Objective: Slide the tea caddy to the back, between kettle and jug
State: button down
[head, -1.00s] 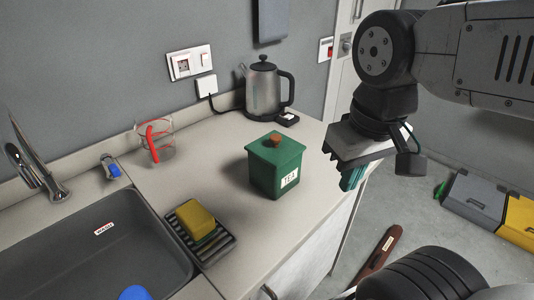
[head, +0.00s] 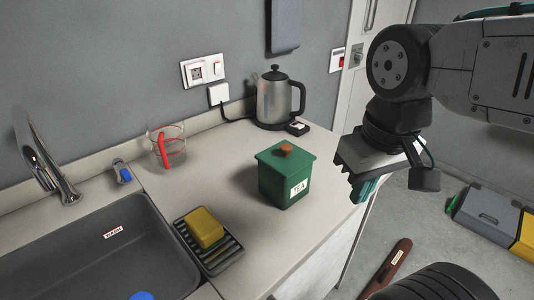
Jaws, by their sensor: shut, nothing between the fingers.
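The tea caddy (head: 285,176) is a green square box with a brown knob and a TEA label, upright on the counter towards its front edge. The steel kettle (head: 277,98) with a black handle stands at the back against the wall. The clear jug (head: 166,148) with a red handle stands at the back left. Bare counter lies between kettle and jug, behind the caddy. My gripper (head: 362,188) points down to the right of the caddy, apart from it, beside the counter's front edge. Its fingers are shut and empty; they are partly hidden by its body.
A sponge (head: 204,227) lies on a striped rack (head: 222,262) left of the caddy. The sink (head: 85,255) and tap (head: 45,165) are further left. The kettle's cord (head: 235,117) runs to a wall plug. Grey and yellow boxes (head: 490,215) stand on the floor at right.

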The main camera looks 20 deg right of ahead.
aim_at(284, 192)
jog(key=k, duration=1)
jog(key=u, duration=1.3)
jog(key=i, duration=0.7)
jog(key=z, duration=0.7)
